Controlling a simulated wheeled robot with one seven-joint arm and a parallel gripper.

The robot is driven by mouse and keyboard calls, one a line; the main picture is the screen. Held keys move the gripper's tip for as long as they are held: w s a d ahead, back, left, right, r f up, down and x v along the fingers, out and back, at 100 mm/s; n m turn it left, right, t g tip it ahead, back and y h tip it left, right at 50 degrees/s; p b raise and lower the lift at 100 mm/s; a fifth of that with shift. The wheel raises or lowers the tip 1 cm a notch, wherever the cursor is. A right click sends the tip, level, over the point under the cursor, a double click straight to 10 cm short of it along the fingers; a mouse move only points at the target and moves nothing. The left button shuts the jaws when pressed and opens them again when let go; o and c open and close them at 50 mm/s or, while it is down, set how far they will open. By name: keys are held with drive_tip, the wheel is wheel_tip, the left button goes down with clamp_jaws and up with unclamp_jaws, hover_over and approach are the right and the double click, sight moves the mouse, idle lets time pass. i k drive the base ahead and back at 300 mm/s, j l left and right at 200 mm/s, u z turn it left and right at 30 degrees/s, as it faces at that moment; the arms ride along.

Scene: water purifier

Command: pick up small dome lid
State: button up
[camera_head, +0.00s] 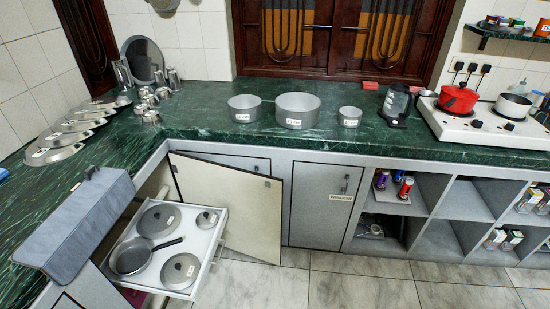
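A small round grey lid with a knob (207,219) lies in the open white drawer at the lower left, towards its back right corner. It looks like the small dome lid. Two larger grey lids share the drawer, one at the back left (158,220) and one at the front right (181,270). A dark frying pan (131,257) lies at the drawer's left, its handle pointing right between the lids. The small lid's top is uncovered. My gripper is not in view.
An open cabinet door (235,205) stands just behind and right of the drawer. A long grey box-shaped thing (75,225) sits along the left counter edge, close to the drawer. Labelled pots (298,110) stand on the green counter (215,125). The tiled floor (350,287) is clear.

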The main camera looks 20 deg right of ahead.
sight(208, 219)
drive_tip(key=i+u, duration=0.2)
drive_tip(key=u, duration=0.2)
drive_tip(key=i+u, duration=0.2)
drive_tip(key=u, duration=0.25)
drive_tip(key=i+l+u, duration=0.15)
drive_tip(key=i+l, duration=0.15)
drive_tip(key=i, duration=0.25)
drive_tip(key=i+l+u, duration=0.1)
drive_tip(key=i+l, duration=0.2)
drive_tip(key=i, duration=0.25)
drive_tip(key=i+l+u, duration=0.15)
drive_tip(key=i+l, duration=0.25)
drive_tip(key=i, duration=0.15)
